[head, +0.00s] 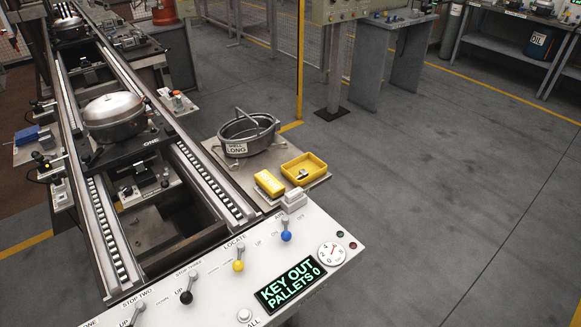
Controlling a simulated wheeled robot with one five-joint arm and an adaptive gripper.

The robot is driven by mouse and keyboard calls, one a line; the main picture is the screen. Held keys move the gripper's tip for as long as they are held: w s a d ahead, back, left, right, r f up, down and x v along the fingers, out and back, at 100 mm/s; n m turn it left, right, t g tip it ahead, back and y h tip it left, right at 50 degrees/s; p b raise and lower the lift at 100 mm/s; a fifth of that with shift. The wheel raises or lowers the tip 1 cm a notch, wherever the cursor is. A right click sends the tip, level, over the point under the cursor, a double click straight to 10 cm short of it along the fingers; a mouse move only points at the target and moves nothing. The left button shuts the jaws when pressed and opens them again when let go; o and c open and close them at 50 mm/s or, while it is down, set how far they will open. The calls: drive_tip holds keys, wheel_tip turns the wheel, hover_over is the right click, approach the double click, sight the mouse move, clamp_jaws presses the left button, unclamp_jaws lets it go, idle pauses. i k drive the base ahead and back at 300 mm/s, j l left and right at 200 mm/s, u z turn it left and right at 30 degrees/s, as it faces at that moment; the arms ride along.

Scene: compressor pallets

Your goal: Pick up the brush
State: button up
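I cannot make out anything that is surely the brush. On the small side plate (222,171) beside the conveyor, a yellow block (268,183) lies next to a yellow tray (316,162) with a small grey metal piece (303,174) in it. A pale block (293,199) sits in front of the yellow block. A blue object (27,135) lies at the left of the conveyor, too small to tell what it is. My gripper is not in view.
A grey shell (233,139) marked LONG stands on the side plate. A silver domed compressor (114,116) sits on the conveyor. A control panel (222,289) with levers and a KEY OUT display fills the front. The floor (440,180) to the right is clear; benches stand behind.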

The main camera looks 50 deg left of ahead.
sight(267, 183)
drive_tip(key=i+u, duration=0.3)
drive_tip(key=i, duration=0.3)
drive_tip(key=i+l+u, duration=0.1)
drive_tip(key=i+u, duration=0.25)
drive_tip(key=i, duration=0.2)
drive_tip(key=i+l+u, duration=0.3)
drive_tip(key=i, duration=0.3)
drive_tip(key=i+j+u, duration=0.2)
drive_tip(key=u, duration=0.2)
drive_tip(key=i+u, duration=0.8)
drive_tip(key=i+l+u, duration=0.1)
drive_tip(key=i+u, duration=0.4)
drive_tip(key=u, duration=0.3)
drive_tip(key=i+u, duration=0.1)
drive_tip(key=u, duration=0.25)
drive_tip(key=i+u, duration=0.1)
drive_tip(key=u, duration=4.25)
